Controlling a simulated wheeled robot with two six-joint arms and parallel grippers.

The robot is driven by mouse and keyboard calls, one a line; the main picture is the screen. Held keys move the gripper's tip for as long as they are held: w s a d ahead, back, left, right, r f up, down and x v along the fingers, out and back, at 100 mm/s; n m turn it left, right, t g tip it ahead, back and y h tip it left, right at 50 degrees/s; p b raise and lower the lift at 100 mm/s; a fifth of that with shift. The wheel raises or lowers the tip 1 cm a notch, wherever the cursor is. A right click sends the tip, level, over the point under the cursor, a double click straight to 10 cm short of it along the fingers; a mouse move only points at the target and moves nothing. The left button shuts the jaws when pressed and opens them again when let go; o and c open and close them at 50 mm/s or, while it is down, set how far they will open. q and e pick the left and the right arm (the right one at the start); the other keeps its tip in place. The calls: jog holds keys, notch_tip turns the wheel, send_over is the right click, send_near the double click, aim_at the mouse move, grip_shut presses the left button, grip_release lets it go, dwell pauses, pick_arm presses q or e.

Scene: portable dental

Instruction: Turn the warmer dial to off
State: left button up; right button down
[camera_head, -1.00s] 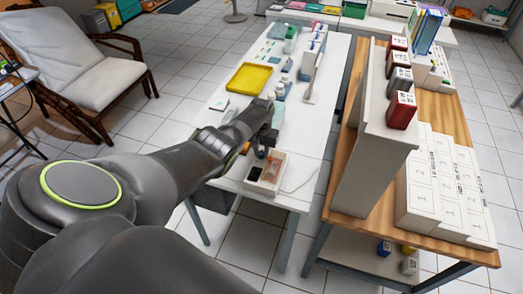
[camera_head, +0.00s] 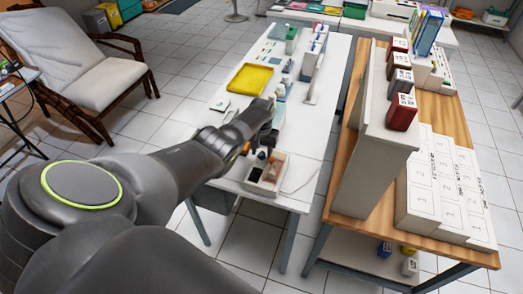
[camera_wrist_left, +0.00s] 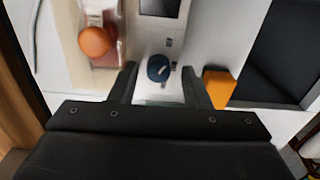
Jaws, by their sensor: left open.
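The warmer (camera_head: 250,187) is a pale box at the near end of the white table, with a dark screen (camera_head: 254,174) and an open compartment. Its blue round dial (camera_wrist_left: 158,68) shows in the left wrist view, with a pale slanted mark and small unreadable labels on the panel beside it. My left gripper (camera_wrist_left: 160,86) is open over the panel, with the dial between and just ahead of its fingertips. I cannot tell whether they touch it. In the head view my left gripper (camera_head: 268,138) is above the back of the warmer. My right gripper is not in view.
An orange block (camera_wrist_left: 218,87) is close to the right finger in the wrist view. An orange ball (camera_wrist_left: 95,42) is in the compartment at left. A yellow tray (camera_head: 249,79) and small bottles lie farther back. A wooden table (camera_head: 343,160) with boxes stands at right.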

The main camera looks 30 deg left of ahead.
aim_at(262, 153)
pick_arm(q)
notch_tip(262, 153, up, 7)
jog(key=p, duration=0.5)
jog(key=shift+f, duration=0.15)
jog(key=shift+r+p, duration=0.45)
jog(key=shift+r, duration=0.1)
jog(key=shift+s, duration=0.1)
